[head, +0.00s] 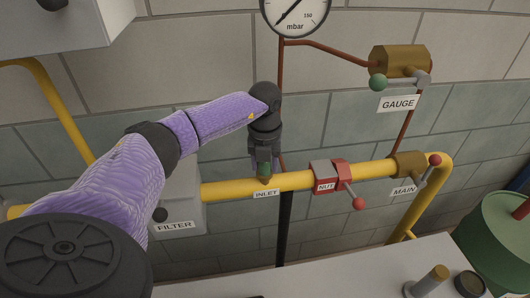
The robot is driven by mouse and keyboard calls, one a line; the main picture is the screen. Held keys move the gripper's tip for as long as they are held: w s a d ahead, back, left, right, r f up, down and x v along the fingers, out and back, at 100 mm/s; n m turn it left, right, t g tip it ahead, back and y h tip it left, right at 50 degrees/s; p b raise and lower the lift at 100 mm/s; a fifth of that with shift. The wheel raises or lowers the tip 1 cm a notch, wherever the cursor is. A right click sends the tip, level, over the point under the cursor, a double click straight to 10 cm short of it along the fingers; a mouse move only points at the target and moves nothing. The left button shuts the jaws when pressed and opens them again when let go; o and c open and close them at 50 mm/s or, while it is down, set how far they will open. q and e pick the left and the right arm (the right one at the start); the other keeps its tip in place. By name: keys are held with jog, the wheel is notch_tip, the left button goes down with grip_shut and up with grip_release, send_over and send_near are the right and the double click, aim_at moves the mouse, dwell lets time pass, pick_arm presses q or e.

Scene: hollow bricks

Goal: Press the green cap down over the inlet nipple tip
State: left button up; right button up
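The yellow pipe (225,188) runs across the wall with the INLET label (266,194) on it. My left gripper (264,168) points down just above the pipe at this label. A small patch of the green cap (262,171) shows between its fingers, which appear shut on it. A small brownish bit of the inlet nipple (266,180) shows below, at the pipe. The fingers hide the nipple tip, so I cannot tell whether the cap sits on it. My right gripper is not in view.
The red NUT fitting (324,174) with a red-knobbed lever and the brass MAIN valve (408,165) lie right along the pipe. The FILTER box (178,205) is left. The gauge (294,12) and GAUGE valve (398,62) are above. A bench (330,270) stands in front, below.

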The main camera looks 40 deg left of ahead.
pick_arm(q)
jog(key=o, duration=0.4)
jog(key=shift+c, duration=0.2)
notch_tip(320, 180, up, 10)
jog(key=shift+p, duration=0.4)
